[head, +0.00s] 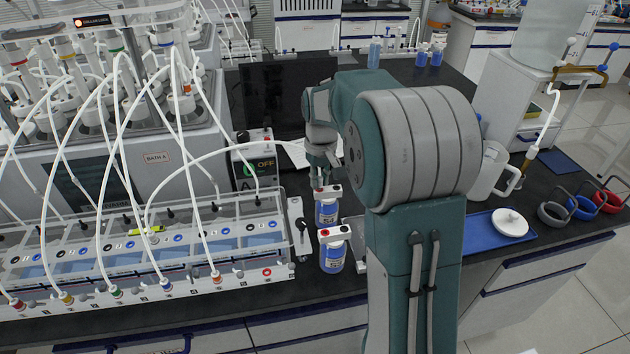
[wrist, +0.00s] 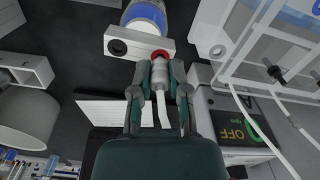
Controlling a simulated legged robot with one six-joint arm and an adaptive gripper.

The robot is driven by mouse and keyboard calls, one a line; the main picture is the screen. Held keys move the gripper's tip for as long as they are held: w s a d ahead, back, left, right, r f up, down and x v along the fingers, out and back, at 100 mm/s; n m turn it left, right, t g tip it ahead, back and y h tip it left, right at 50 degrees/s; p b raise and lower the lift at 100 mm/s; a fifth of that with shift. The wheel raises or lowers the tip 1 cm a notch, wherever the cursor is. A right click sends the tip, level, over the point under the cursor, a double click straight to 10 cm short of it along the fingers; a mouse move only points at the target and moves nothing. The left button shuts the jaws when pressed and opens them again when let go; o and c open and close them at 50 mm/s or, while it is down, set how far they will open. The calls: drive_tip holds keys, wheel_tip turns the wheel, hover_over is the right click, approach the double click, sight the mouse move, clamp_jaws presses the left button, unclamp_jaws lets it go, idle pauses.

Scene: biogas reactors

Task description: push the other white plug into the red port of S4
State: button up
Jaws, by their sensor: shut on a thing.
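My gripper (head: 320,180) is shut on a white plug (wrist: 161,75) with a white tube behind it. In the wrist view the gripper (wrist: 160,80) points at a white cap block (wrist: 138,42) on a blue-labelled bottle (wrist: 146,12). The plug's front end is at the red port (wrist: 161,54) of that block; how deep it sits cannot be told. A dark port (wrist: 118,47) beside it is empty. In the head view this is the farther bottle (head: 326,212). A nearer similar bottle (head: 332,258) has a red port (head: 325,233) too. Which is S4 cannot be read.
A clear-walled bench unit (head: 150,262) with several white tubes stands left, near the bottles. A box with an OFF display (head: 258,165) stands behind it. At right are a blue tray (head: 482,228) with a white lid, and blue and red rings (head: 582,208).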

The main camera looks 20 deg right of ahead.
drive_tip(key=shift+f, duration=0.65)
idle(0.7)
drive_tip(key=o, duration=0.8)
drive_tip(key=shift+o, duration=0.2)
drive_tip(key=r, duration=0.8)
drive_tip(key=shift+s+a+r, duration=0.1)
drive_tip(key=shift+s, duration=0.2)
